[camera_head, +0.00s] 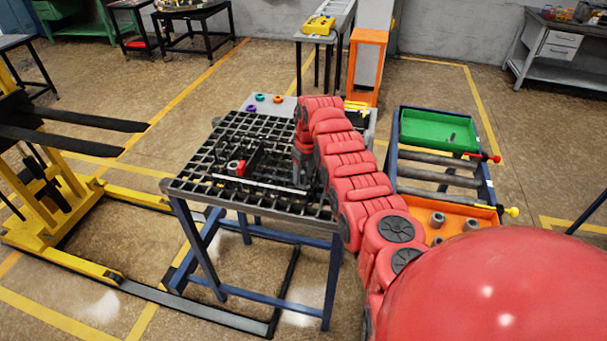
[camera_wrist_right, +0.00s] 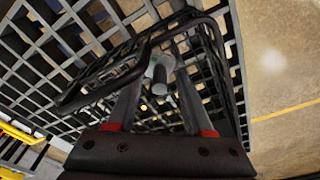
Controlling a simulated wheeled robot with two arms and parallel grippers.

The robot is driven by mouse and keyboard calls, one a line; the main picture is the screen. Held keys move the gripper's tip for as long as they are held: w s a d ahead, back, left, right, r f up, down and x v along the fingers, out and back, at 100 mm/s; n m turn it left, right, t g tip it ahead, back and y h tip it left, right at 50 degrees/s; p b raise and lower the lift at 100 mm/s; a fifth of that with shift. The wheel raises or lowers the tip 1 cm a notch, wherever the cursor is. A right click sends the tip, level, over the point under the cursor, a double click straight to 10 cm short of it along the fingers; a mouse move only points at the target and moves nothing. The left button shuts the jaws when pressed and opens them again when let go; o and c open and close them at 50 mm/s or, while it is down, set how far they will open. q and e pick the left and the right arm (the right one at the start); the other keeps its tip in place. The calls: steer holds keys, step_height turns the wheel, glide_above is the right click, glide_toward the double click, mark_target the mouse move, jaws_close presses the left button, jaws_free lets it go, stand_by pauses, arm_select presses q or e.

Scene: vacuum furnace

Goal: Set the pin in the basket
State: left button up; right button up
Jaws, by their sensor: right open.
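A dark wire basket (camera_head: 262,185) sits on the black grid-top table. Its thick wire rim (camera_wrist_right: 92,97) also shows in the right wrist view, running around my fingers. My right gripper (camera_head: 302,176) points down at the basket's right end. In the right wrist view its two fingers (camera_wrist_right: 160,84) are apart, one on each side of a small light grey part (camera_wrist_right: 160,76), which looks like the pin. The part shows a gap to the fingers and is inside the basket's outline. In the head view my gripper hides it. My left gripper is out of view.
A grey cylinder (camera_head: 234,167) and a red piece (camera_head: 241,168) are in the basket's left part. Coloured rings (camera_head: 277,99) lie on a grey surface behind. A roller stand at right holds a green bin (camera_head: 436,130) and an orange bin (camera_head: 465,211). A yellow forklift stands left.

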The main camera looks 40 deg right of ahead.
mark_target(306, 186)
steer(key=shift+r, duration=0.2)
steer(key=shift+r, duration=0.25)
step_height(306, 186, up, 11)
steer(key=s+b, duration=0.1)
steer(key=b, duration=0.4)
steer(key=shift+s+r+b, duration=0.15)
steer(key=shift+s+b, duration=0.1)
steer(key=shift+b, duration=0.05)
steer(key=shift+d, duration=0.1)
